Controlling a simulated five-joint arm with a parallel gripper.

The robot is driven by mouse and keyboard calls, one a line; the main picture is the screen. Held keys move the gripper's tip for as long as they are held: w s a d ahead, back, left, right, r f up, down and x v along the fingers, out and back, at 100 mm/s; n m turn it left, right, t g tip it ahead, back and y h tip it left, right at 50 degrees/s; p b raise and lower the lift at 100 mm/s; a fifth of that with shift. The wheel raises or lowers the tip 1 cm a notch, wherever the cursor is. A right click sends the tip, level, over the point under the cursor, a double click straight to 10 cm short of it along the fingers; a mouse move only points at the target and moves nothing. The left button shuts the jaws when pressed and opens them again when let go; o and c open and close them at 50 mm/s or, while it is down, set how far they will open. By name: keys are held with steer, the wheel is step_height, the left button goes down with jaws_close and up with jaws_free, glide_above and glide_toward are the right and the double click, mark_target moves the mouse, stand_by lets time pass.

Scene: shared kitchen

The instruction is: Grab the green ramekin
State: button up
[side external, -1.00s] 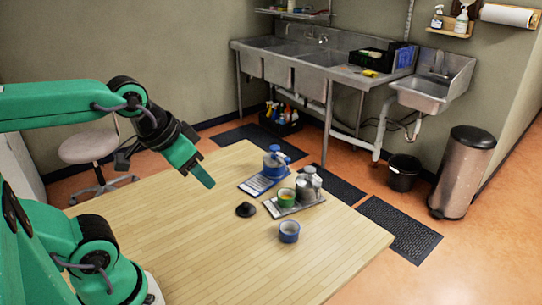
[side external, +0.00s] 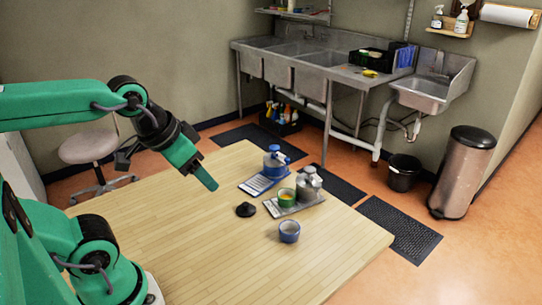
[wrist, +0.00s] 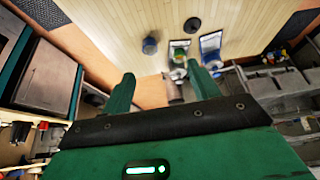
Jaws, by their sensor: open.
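The green ramekin (side external: 286,197) has yellowish contents and stands on a grey tray (side external: 300,208) at the back right of the wooden table, beside a grey metal pot. It also shows small in the wrist view (wrist: 179,53). My gripper (side external: 165,174) is open and empty above the table's left part, well left of the ramekin and higher than it. In the wrist view my gripper's two green fingers (wrist: 160,73) are spread, with the ramekin beyond them.
The grey pot (side external: 310,185) is close by the ramekin. A blue pot (side external: 273,163) stands on another tray behind. A black lid (side external: 246,210) and a blue cup (side external: 289,232) are in front. The table's front and left are clear.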

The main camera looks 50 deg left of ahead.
steer(key=shift+o, duration=1.4)
steer(key=m+g, duration=0.2)
steer(key=g, duration=0.4)
glide_above(286, 194)
steer(key=s+d, duration=0.1)
steer(key=d, duration=0.1)
step_height(286, 194, down, 16)
steer(key=shift+s+a+f, duration=0.1)
steer(key=shift+s+f, duration=0.05)
steer(key=shift+f, duration=1.75)
steer(key=shift+s+f, duration=0.1)
steer(key=shift+f, duration=1.75)
